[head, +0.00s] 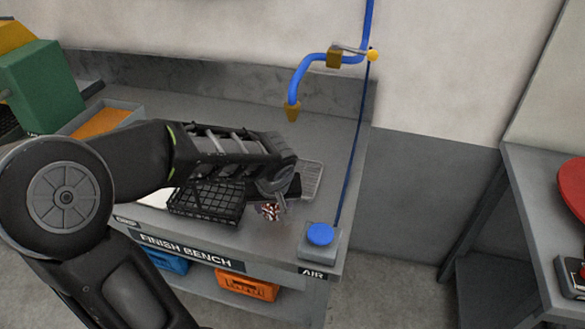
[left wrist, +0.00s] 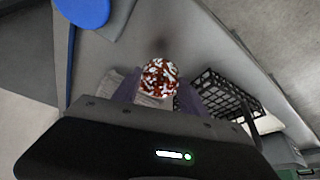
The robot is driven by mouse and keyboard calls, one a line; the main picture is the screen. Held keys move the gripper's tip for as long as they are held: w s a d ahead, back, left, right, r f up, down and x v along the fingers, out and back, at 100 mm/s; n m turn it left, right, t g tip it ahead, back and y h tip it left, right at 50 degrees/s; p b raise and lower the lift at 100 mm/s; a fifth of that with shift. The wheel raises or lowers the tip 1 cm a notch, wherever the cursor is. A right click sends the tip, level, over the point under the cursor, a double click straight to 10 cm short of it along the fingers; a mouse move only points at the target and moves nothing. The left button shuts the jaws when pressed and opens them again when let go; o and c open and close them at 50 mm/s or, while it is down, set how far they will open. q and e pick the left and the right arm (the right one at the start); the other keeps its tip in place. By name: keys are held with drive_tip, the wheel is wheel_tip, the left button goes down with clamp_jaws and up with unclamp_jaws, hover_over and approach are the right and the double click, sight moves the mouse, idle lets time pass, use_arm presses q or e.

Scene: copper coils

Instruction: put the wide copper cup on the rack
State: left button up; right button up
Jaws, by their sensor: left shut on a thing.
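My left gripper (head: 277,192) reaches over the finish bench from the left and is shut on the copper cup (head: 271,211). The cup looks shiny, with red-brown and white reflections, and only a small part shows below the fingers in the head view. In the left wrist view the cup (left wrist: 160,78) sits between the fingertips. A pale wire rack (head: 313,179) lies on the bench just right of and behind the gripper, partly hidden by it. I cannot tell how high the cup is above the bench. My right gripper is not in view.
A black mesh crate (head: 206,204) stands left of the cup, also in the left wrist view (left wrist: 212,92). A blue-topped air button box (head: 320,236) sits at the front right corner. A blue hose (head: 297,82) hangs over the back. An orange-bottomed tray (head: 103,123) lies far left.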

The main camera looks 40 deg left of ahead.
use_arm(q)
drive_tip(key=w+a+p, duration=0.1)
drive_tip(key=w, duration=0.2)
drive_tip(key=w+a+p, duration=0.1)
drive_tip(key=w, duration=0.3)
drive_tip(key=w+a+p, duration=0.1)
drive_tip(key=w+a, duration=0.1)
drive_tip(key=w, duration=0.2)
drive_tip(key=shift+w, duration=0.15)
drive_tip(key=shift+w, duration=0.15)
drive_tip(key=w+p, duration=0.1)
drive_tip(key=w+a+p, duration=0.1)
drive_tip(key=w, duration=0.1)
drive_tip(key=shift+w+a+r, duration=0.1)
drive_tip(key=shift+w+a, duration=0.05)
drive_tip(key=shift+w, duration=0.15)
drive_tip(key=shift+f, duration=0.85)
